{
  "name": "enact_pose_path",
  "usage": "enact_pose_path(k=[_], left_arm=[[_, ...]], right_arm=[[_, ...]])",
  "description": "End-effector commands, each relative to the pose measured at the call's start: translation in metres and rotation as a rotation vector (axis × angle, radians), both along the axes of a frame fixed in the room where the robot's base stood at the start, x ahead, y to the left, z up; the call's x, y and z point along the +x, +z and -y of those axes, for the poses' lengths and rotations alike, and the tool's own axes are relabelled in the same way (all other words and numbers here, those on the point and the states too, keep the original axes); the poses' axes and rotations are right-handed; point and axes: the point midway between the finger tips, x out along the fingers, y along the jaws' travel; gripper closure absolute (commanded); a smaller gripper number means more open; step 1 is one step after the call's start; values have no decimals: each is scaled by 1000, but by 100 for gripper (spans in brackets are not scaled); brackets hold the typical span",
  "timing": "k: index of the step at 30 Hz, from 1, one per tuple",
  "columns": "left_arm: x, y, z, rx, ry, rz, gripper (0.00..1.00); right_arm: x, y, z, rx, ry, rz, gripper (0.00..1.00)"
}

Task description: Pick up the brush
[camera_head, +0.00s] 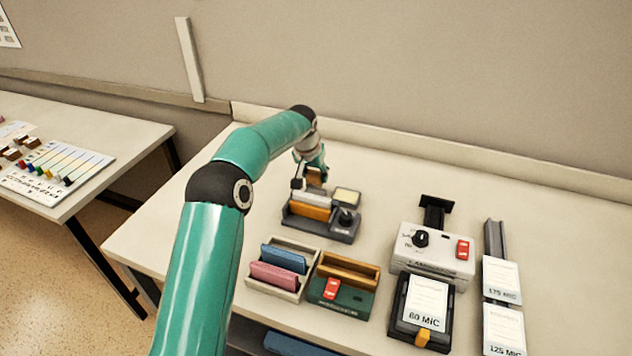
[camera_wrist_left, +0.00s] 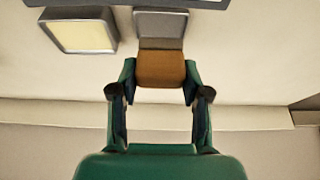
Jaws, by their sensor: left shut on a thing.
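My left gripper (camera_head: 314,176) is above the back left of a dark grey tray on the white table. It is shut on a brown block-like part, which I take to be the brush (camera_wrist_left: 160,68). In the left wrist view the brown part sits between the two green fingers (camera_wrist_left: 160,85). A grey part shows just beyond it; I cannot tell whether it belongs to the brush or the tray. In the head view the fingers partly hide the brush, and whether it touches the tray is unclear. My right gripper is in neither view.
In front stand a bin (camera_head: 290,291) with blue and pink blocks and a green-fronted wooden box (camera_head: 345,296). A white device (camera_head: 432,250) and labelled cards are right. The back right table is clear.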

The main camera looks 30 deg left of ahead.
Motion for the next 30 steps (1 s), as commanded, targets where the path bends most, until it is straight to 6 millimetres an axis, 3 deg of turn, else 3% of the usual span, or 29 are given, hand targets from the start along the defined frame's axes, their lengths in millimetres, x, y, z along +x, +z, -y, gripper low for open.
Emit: enact_pose_path(k=[7,15,21,30], left_arm=[[2,66,1,1,1,8,80],[1,140,1,-1,1,3,80],[1,164,2,-2,-2,-1,80],[1,170,2,-2,-2,-1,80]], right_arm=[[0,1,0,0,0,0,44],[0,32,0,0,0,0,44],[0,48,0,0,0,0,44],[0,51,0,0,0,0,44]])
